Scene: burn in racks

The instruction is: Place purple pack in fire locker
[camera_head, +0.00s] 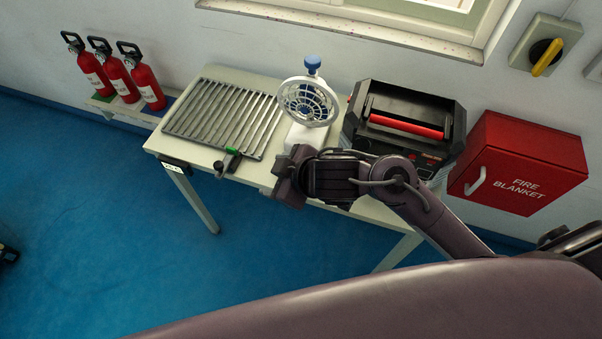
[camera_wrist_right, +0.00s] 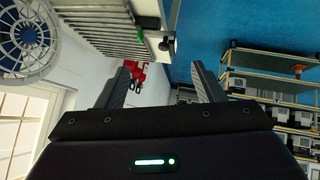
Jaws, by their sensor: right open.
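I see no purple pack in either view. No thing is marked as a fire locker. A red wall cabinet (camera_head: 527,168) lettered FIRE BLANKET, with a pale handle, is at the right in the head view, and its front is closed. My right gripper (camera_head: 287,184) is over the front edge of the table, just in front of the white fan. In the right wrist view its two fingers (camera_wrist_right: 162,86) are apart with nothing between them.
The pale table (camera_head: 233,77) holds a slatted metal rack (camera_head: 222,117), a white fan (camera_head: 308,101) and a black device (camera_head: 405,120) with a red bar. Several red extinguishers (camera_head: 117,75) stand left. Blue floor (camera_head: 100,220) is open at left. Shelving (camera_wrist_right: 270,88) shows in the wrist view.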

